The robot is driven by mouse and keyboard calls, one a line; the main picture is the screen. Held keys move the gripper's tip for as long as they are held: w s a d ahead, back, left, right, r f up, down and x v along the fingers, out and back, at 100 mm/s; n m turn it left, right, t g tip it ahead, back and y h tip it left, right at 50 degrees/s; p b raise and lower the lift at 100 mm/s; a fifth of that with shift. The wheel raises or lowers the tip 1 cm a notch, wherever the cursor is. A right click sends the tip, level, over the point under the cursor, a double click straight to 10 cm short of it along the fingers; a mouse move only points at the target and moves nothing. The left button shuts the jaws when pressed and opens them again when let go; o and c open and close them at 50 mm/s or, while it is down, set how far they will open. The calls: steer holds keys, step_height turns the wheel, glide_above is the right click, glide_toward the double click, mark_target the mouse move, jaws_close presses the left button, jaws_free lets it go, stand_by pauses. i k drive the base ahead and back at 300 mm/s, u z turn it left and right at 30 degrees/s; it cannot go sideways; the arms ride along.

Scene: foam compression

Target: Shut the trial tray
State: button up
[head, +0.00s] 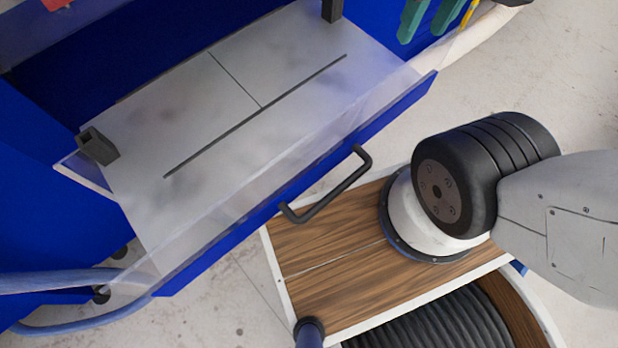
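The trial tray (190,105) is a blue-fronted drawer pulled out of a blue cabinet, with a grey floor marked by thin dark lines and clear side and front walls. Its blue front panel (300,180) carries a black bar handle (328,187). The tray looks empty apart from small dark blocks at its left and far corners.
The blue cabinet (35,170) stands at the left and top. Teal-handled tools (425,18) hang at the top right. A wooden board with white edging (320,240) and a black ribbed part (430,325) lie below the handle. Pale concrete floor is open at the right.

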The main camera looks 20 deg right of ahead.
mark_target(220, 142)
steer(key=z, duration=1.35)
steer(key=k, duration=1.15)
steer(key=u, duration=1.85)
